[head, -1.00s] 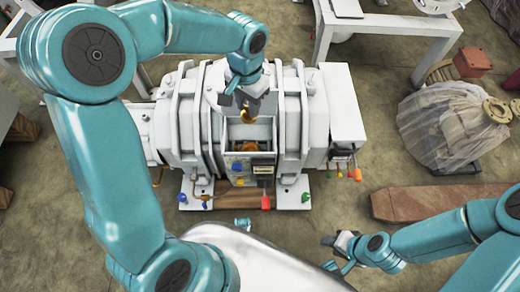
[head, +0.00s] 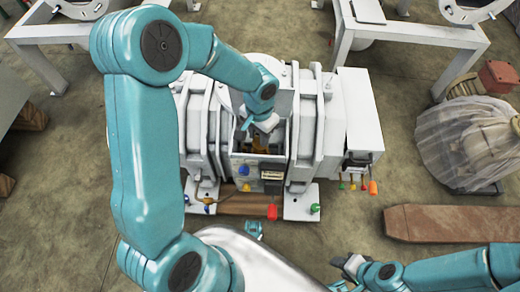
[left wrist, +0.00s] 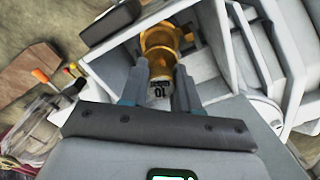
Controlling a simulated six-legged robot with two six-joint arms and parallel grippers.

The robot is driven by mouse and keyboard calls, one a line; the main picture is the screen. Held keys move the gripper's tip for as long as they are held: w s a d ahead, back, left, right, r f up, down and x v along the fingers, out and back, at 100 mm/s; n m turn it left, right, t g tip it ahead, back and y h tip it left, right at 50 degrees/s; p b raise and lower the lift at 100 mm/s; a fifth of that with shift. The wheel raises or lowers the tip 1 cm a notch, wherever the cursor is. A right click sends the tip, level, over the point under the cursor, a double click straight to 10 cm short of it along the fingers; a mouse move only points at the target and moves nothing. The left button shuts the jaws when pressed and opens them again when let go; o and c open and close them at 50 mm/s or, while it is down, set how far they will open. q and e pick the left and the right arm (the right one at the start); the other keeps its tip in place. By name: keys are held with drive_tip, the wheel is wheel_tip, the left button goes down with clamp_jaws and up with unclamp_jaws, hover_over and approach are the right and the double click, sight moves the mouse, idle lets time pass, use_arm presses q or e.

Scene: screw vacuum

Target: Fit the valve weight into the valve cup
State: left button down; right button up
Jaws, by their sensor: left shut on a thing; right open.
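My left gripper (head: 263,126) reaches down into the open-topped box on the white vacuum pump. In the left wrist view its two fingers (left wrist: 161,75) are shut on the valve weight (left wrist: 160,91), which shows a pale face marked "10". The golden valve cup (left wrist: 160,40) shows just beyond the fingertips, inside the box. The weight's lower end is hidden, so I cannot tell whether it is inside the cup or above it. In the head view the arm and box wall hide most of both. My right gripper (head: 350,265) is open and empty at the bottom, away from the pump.
The box walls (head: 283,92) stand close around the left gripper. A wooden beam (head: 450,223) and a plastic-wrapped machine (head: 470,145) lie to the right. The floor between is clear.

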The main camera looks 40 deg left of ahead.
use_arm(q)
wheel_tip(320, 180, down, 7)
drive_tip(key=shift+b, duration=1.05)
drive_tip(key=shift+w, duration=0.1)
drive_tip(key=shift+r, duration=0.1)
drive_tip(key=c, duration=0.8)
unclamp_jaws()
drive_tip(key=shift+f, duration=0.2)
